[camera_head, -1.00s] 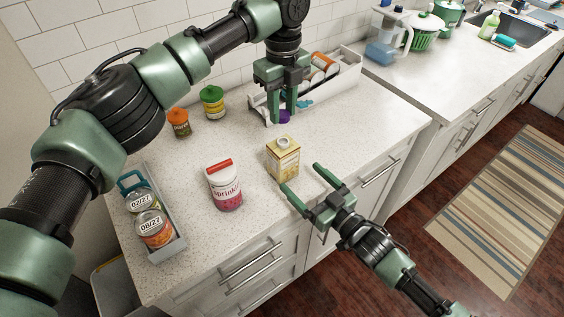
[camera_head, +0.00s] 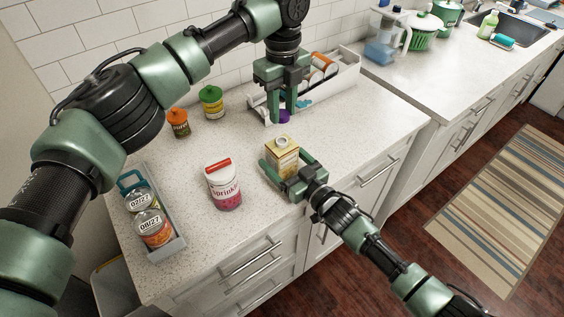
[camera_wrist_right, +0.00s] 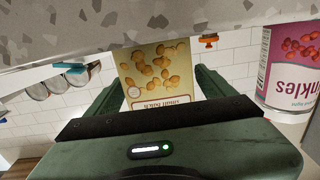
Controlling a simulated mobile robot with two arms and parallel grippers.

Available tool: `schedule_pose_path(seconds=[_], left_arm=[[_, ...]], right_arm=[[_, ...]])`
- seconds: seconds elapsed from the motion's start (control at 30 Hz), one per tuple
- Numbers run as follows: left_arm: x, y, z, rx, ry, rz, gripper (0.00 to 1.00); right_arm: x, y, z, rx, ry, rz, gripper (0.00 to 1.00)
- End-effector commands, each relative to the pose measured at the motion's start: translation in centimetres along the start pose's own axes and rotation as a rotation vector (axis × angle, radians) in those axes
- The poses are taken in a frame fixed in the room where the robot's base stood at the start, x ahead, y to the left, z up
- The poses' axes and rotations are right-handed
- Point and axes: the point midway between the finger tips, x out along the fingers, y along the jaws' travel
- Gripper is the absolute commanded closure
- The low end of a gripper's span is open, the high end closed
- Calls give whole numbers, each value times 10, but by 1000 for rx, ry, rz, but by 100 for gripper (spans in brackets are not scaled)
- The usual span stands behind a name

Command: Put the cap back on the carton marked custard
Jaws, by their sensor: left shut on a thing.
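The yellow carton (camera_head: 283,157) stands upright on the counter, with a pale open-looking spout on top; its name is not legible. It also shows in the right wrist view (camera_wrist_right: 158,72), upside down, with round brown pictures. My right gripper (camera_head: 286,163) is low at the counter, with its open fingers on either side of the carton. My left gripper (camera_head: 279,112) points down behind the carton, shut on a small purple cap (camera_head: 285,117), mostly hidden by the fingers.
A grey tray (camera_head: 176,246) with dated cans is at the left. Orange-topped (camera_head: 179,122) and green-topped (camera_head: 212,102) jars stand behind. A white bin (camera_head: 345,82) of items is near the wall.

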Motion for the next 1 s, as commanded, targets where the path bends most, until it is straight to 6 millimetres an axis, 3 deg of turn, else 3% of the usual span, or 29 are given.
schedule_pose_path(seconds=[0.03, 0.2, 0.27, 0.3, 0.43, 0.7, 1.0], left_arm=[[0, 0, 0, 0, 0, 0, 100], [0, 0, 0, 0, 0, 0, 100], [0, 0, 0, 0, 0, 0, 100], [0, 0, 0, 0, 0, 0, 100], [6, 0, 0, 0, 2, 1, 100], [44, 0, -1, 0, 2, 1, 100], [49, 0, 0, 0, -1, -1, 100]], right_arm=[[0, 0, 0, 0, 0, 0, 33], [0, 0, 0, 0, 0, 0, 80], [0, 0, 0, 0, 0, 0, 97], [0, 0, 0, 0, 0, 0, 100], [0, 0, 0, 0, -1, 1, 100], [0, 0, 0, 0, -1, 1, 100], [0, 0, 0, 0, -1, 1, 100]])
